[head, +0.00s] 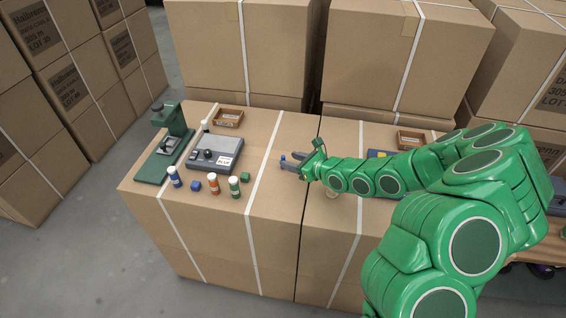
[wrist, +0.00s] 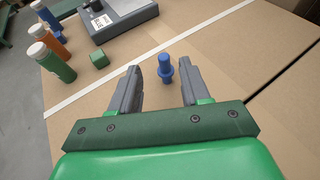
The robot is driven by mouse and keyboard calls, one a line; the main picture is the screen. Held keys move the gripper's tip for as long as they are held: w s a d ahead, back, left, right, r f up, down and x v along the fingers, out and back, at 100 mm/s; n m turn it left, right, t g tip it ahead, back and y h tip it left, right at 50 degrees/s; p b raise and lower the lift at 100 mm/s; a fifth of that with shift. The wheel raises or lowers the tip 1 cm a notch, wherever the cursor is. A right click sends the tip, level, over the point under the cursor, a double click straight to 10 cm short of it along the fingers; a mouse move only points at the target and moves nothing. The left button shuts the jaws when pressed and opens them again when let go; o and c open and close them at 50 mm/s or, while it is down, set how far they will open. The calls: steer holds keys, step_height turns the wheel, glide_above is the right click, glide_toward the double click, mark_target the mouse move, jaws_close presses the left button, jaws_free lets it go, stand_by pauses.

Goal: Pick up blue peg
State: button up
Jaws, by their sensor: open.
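The blue peg (wrist: 165,68) stands upright on the cardboard box top in the wrist view. It has a wider collar around its middle. In the head view only a small blue part of the peg (head: 283,157) shows beside my fingers. My gripper (wrist: 164,72) is open, with one grey finger on each side of the peg, and the peg sits between or just beyond the fingertips. No contact shows. In the head view my gripper (head: 288,163) reaches in from the right, low over the box.
A grey device (head: 216,153), a green press (head: 168,145), a green cube (head: 245,177) and blue, orange and green bottles stand to the left. Small cardboard trays (head: 228,117) lie behind. The box top (head: 262,200) around the peg is clear. Tall boxes stand at the back.

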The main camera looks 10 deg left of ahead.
mark_target(279, 165)
steer(key=shift+d+f+m+h, duration=0.15)
steer(key=shift+f+m, duration=0.05)
steer(key=shift+f, duration=0.35)
steer(key=shift+d+f+m+h, duration=0.15)
steer(key=shift+f+m, duration=0.05)
steer(key=shift+f, duration=0.3)
steer(key=shift+w+a+f, duration=0.1)
steer(key=shift+r+x, duration=0.2)
steer(key=shift+x, duration=3.5)
steer(key=shift+a, duration=0.1)
jaws_close()
